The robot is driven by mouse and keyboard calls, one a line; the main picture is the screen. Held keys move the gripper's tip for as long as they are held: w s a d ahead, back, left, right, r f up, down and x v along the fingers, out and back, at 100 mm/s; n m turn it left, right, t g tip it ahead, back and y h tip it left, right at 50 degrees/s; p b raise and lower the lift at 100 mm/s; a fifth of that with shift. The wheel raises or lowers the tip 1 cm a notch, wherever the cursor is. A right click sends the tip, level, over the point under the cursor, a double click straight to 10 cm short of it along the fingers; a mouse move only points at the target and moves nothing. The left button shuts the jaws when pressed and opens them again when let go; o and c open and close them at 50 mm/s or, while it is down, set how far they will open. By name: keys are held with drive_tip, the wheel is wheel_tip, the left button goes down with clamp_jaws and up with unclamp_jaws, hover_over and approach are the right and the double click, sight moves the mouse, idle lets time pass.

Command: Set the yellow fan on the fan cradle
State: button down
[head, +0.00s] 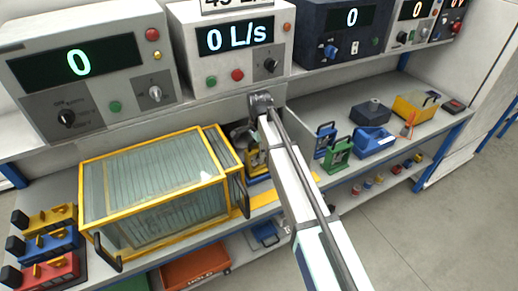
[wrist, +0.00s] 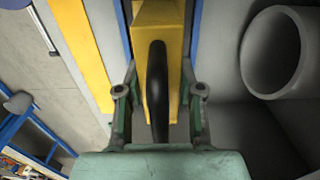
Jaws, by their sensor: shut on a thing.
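The yellow fan (head: 256,160) is at the bench's middle, just right of the yellow-framed glass case and mostly hidden by my arm and the case. In the wrist view its yellow body (wrist: 150,18) and black handle (wrist: 157,85) are close up, with the handle between my fingers. My gripper (wrist: 158,95) is shut on the handle; in the head view the gripper is largely hidden behind my arm. Blue strips show beside the yellow body in the wrist view. I cannot tell whether they belong to the fan cradle, or whether the fan touches a support.
A blue fan (head: 325,140) and a green fan (head: 338,154) stand right of my arm. The glass case (head: 150,185) fills the bench's left side. A grey tube (wrist: 282,55) is close on the right in the wrist view. Control boxes (head: 237,45) line the upper shelf.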

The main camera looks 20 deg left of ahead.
drive_tip(key=c, duration=0.7)
unclamp_jaws()
drive_tip(key=shift+o, duration=0.2)
